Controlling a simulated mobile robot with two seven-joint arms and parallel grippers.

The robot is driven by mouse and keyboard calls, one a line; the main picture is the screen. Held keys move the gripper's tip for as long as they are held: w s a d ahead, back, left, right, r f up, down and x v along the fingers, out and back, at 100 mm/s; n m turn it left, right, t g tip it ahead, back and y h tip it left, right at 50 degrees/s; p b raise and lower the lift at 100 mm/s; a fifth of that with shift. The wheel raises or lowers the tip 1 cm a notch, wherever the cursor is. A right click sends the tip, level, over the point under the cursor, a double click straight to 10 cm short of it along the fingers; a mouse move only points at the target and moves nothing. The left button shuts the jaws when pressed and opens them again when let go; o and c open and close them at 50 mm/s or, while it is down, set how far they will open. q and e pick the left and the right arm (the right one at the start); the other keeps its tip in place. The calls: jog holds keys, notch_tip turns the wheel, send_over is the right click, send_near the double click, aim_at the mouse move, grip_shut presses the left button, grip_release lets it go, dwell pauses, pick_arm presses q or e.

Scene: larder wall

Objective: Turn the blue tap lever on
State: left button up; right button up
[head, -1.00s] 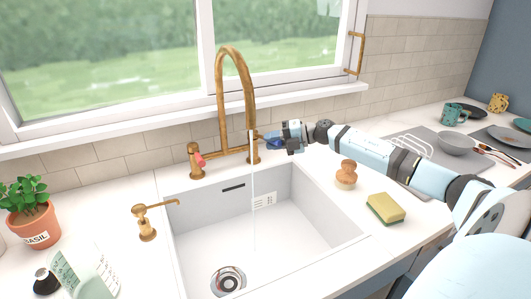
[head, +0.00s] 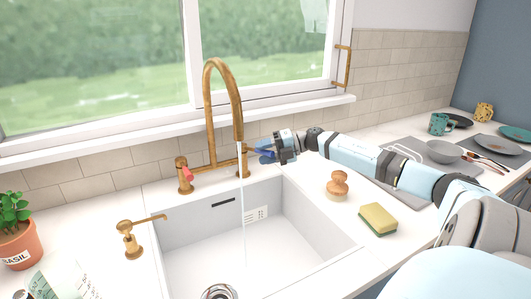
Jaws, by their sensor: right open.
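The brass tap (head: 222,110) stands behind the white sink, with a thin stream of water (head: 243,205) falling from its spout. Its left valve has a red lever (head: 187,173). Blue shows at the right valve, where the blue lever (head: 264,151) is partly hidden by my right gripper (head: 267,151). My right gripper reaches in from the right, open, with its fingertips at this lever just right of the valve. I cannot tell whether they touch it. My left gripper is not in view.
A brass soap dispenser (head: 130,240) and a potted basil (head: 18,235) stand left of the sink (head: 310,215). A round wooden brush (head: 338,185) and a yellow-green sponge (head: 378,219) lie right of it, below my arm. Dishes stand at the far right.

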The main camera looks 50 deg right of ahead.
jog(key=shift+d, duration=0.1)
jog(key=p+v, duration=0.1)
jog(key=v, duration=1.2)
jog(key=shift+s+d+p, duration=0.25)
jog(key=shift+p, duration=0.1)
